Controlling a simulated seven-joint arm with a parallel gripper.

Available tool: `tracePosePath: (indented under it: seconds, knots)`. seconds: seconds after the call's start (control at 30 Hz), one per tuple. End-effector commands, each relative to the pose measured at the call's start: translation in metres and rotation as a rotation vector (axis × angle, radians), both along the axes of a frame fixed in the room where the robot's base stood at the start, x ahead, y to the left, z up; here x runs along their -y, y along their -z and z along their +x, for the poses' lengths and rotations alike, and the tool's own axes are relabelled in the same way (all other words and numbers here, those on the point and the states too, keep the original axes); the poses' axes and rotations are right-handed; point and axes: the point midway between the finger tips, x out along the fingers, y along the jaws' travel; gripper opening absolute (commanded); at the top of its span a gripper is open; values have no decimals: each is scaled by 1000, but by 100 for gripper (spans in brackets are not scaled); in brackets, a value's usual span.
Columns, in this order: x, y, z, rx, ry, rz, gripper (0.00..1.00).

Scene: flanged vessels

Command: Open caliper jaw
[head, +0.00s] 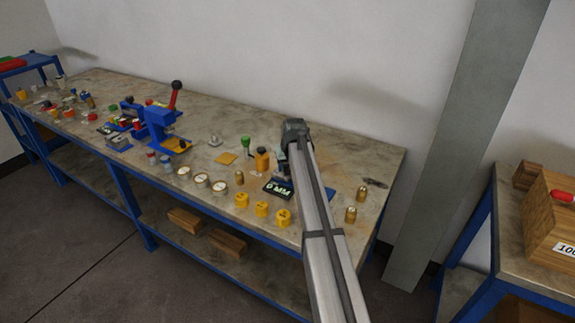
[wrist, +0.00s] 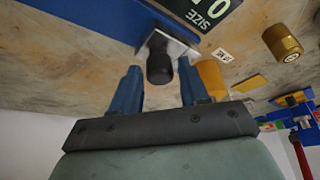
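My gripper (wrist: 158,78) shows in the wrist view with its two blue fingers apart. A black rounded knob (wrist: 160,68) on a bright metal plate (wrist: 176,46) lies between the fingertips, with a gap visible on each side. This knob and plate look like part of the caliper, but its jaw cannot be made out. The plate sits by the edge of a blue mat (wrist: 90,25). In the head view my arm hides most of this spot, and the fingers are hard to make out there.
A dark sign (wrist: 205,12) reading "SIZE" stands close to the plate. A yellow-orange bottle (wrist: 210,78) is just right of the fingers. Brass cylinders (head: 350,215), yellow pieces (head: 283,217) and a blue press (head: 160,125) stand on the workbench (head: 330,150). The bench's back right is mostly clear.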

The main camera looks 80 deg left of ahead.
Motion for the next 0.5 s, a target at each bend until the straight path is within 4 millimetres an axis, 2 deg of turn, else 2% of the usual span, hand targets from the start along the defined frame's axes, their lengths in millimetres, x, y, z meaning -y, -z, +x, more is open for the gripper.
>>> tracePosePath:
  seconds: [0.07, 0.43, 0.5]
  knots:
    - [0, 0, 0, 0, 0, 0, 37]
    - [0, 0, 0, 0, 0, 0, 1]
    - [0, 0, 0, 0, 0, 0, 0]
